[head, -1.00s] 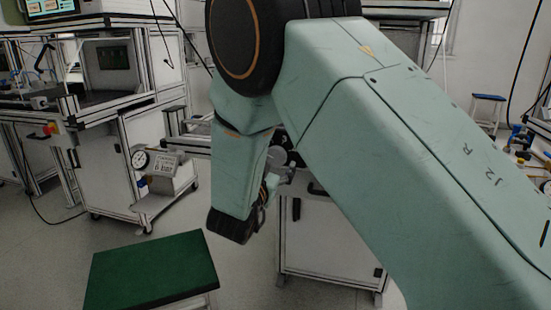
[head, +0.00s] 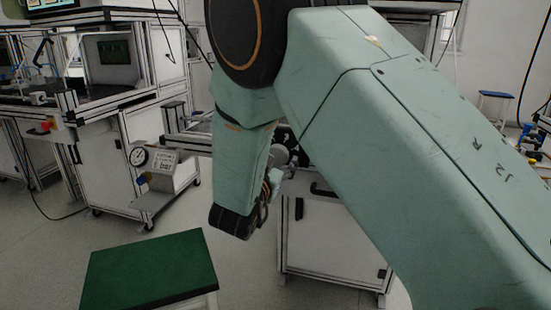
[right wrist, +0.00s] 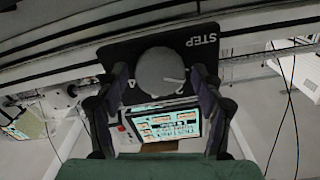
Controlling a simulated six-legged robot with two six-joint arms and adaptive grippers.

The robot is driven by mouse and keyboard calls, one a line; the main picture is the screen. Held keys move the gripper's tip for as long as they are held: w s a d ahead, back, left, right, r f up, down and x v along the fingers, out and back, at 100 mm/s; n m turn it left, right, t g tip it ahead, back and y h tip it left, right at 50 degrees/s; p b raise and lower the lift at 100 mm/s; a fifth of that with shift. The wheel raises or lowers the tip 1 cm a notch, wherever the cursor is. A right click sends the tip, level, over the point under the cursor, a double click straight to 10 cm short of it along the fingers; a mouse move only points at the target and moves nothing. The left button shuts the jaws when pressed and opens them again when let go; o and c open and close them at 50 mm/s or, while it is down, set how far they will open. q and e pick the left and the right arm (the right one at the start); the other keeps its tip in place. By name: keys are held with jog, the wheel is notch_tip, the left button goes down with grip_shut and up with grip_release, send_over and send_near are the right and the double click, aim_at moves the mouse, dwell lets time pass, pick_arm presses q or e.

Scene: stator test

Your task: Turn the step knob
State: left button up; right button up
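The step knob (right wrist: 160,71) is a round grey knob on a dark plate (right wrist: 208,41) marked STEP, seen in the right wrist view. My right gripper (right wrist: 160,80) is open, with one dark finger on each side of the knob. A gap shows between the knob and each finger, so I see no grip on it. In the head view my right arm covers most of this area, and only a small part of the right gripper (head: 280,160) shows beyond the forearm. My left gripper is not in view.
A green-topped stool (head: 150,268) stands at the lower left. A pressure gauge box (head: 160,165) sits on a low shelf of the workstation at left. A white cabinet (head: 325,240) stands below my right gripper. A lit screen (right wrist: 165,125) shows between the fingers in the right wrist view.

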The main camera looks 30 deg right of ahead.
jog(key=c, duration=0.9)
jog(key=shift+m, duration=0.3)
jog(key=m, duration=0.3)
jog(key=shift+m, duration=0.3)
jog(key=shift+r+m, duration=0.1)
jog(key=shift+m, duration=2.2)
jog(key=o, duration=1.2)
jog(key=shift+c, duration=0.2)
